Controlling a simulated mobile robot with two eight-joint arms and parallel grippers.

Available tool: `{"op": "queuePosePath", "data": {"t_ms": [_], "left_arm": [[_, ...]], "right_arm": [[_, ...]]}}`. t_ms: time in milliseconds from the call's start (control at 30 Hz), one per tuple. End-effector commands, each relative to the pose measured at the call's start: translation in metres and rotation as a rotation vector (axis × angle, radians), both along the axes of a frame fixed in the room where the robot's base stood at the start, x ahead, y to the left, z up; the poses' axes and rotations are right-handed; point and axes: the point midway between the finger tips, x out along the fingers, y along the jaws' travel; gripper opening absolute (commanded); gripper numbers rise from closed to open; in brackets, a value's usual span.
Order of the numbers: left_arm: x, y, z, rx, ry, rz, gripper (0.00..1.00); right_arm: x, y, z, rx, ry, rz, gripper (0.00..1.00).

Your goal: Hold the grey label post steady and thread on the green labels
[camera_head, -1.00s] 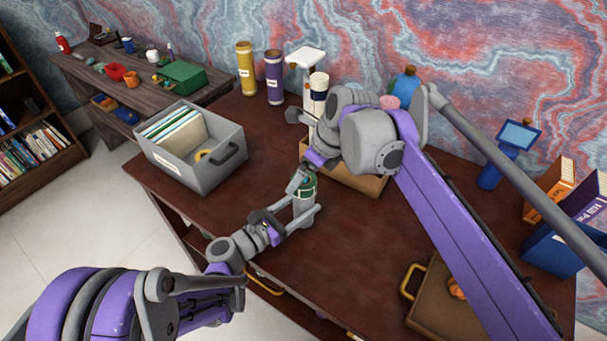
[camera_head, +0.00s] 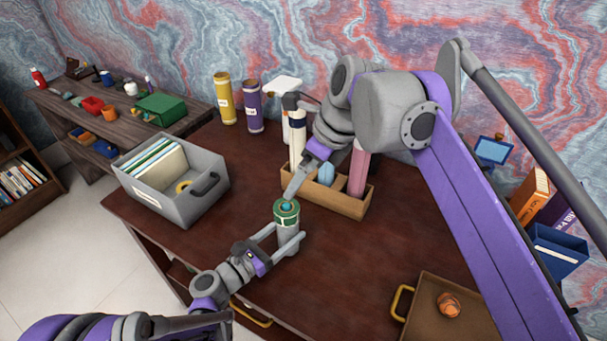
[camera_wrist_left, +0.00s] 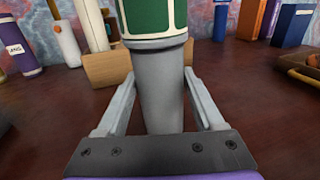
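The grey label post (camera_head: 287,238) stands upright on the brown desk. In the left wrist view the post (camera_wrist_left: 160,90) rises between the fingers of my left gripper (camera_wrist_left: 160,72), whose tips touch its sides. In the head view my left gripper (camera_head: 284,243) is low around the post. A green label (camera_head: 286,213) with pale edges sits around the post's upper part; it also shows in the left wrist view (camera_wrist_left: 150,18). My right gripper (camera_head: 290,196) points down just above the post's top; its finger gap is not clear, and I see no label in it.
A wooden box (camera_head: 335,198) with rolled items stands behind the post. A grey file bin (camera_head: 185,195) is at the left. A brown case (camera_head: 425,320) lies at the front right. Yellow and purple tubes (camera_head: 250,105) stand at the back.

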Motion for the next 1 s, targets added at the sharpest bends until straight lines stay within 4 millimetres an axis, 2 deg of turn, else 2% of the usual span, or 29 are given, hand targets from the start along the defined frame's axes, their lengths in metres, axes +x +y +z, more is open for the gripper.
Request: {"op": "queuePosePath", "data": {"t_ms": [33, 133, 533, 1000], "left_arm": [[0.0, 0.0, 0.0, 0.0, 0.0, 0.0, 0.81], [0.0, 0.0, 0.0, 0.0, 0.0, 0.0, 0.98], [-0.004, 0.006, 0.0, 0.0, 0.0, 0.001, 0.99], [-0.063, 0.074, 0.0, 0.0, 0.0, 0.005, 0.99]], "right_arm": [[0.0, 0.0, 0.0, 0.0, 0.0, 0.0, 1.0], [0.0, 0.0, 0.0, 0.0, 0.0, 0.0, 1.0], [0.0, 0.0, 0.0, 0.0, 0.0, 0.0, 1.0], [0.0, 0.0, 0.0, 0.0, 0.0, 0.0, 1.0]]}}
